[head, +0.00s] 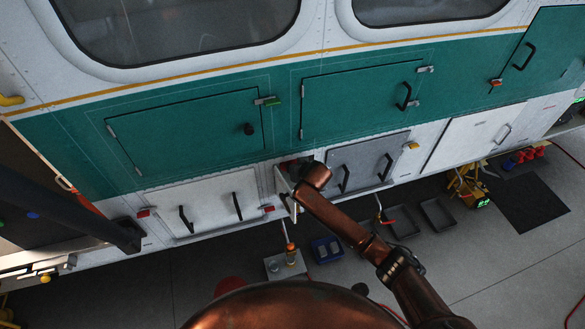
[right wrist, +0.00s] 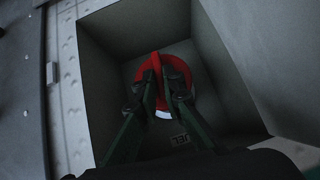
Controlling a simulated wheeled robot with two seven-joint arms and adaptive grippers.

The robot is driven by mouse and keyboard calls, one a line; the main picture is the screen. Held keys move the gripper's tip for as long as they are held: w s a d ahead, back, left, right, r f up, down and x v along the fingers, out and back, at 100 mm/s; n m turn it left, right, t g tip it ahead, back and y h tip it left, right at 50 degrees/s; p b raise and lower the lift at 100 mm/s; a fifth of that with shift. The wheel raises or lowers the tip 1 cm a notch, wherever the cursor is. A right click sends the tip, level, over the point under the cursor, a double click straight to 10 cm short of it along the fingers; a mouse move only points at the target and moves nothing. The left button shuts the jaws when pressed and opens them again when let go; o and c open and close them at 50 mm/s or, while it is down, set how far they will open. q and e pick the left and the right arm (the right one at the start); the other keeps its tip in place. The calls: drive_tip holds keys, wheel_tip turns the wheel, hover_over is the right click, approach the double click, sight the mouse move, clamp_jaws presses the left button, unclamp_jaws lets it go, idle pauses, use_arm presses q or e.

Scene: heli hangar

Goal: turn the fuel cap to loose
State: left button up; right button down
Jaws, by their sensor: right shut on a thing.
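The red round fuel cap (right wrist: 181,67) sits at the back of a square grey recess (right wrist: 225,75) in the right wrist view. My right gripper (right wrist: 160,84) reaches into the recess and is shut on the cap's raised middle grip, one finger on each side. A small white mark shows at the cap's lower edge, and a partly covered label (right wrist: 180,138) lies below it. In the head view my right arm reaches to the recess on the lower white panel, and its wrist hides the cap. My left gripper is not in view.
A white flap (head: 283,186) stands open at the recess. A grey hatch with handles (head: 365,162) is just to its right, a white panel with handles (head: 207,203) to its left. A grey box (head: 286,266) and a blue crate (head: 326,249) are on the floor below.

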drive_tip(key=shift+f, duration=0.1)
drive_tip(key=c, duration=2.1)
unclamp_jaws()
drive_tip(key=v, duration=1.2)
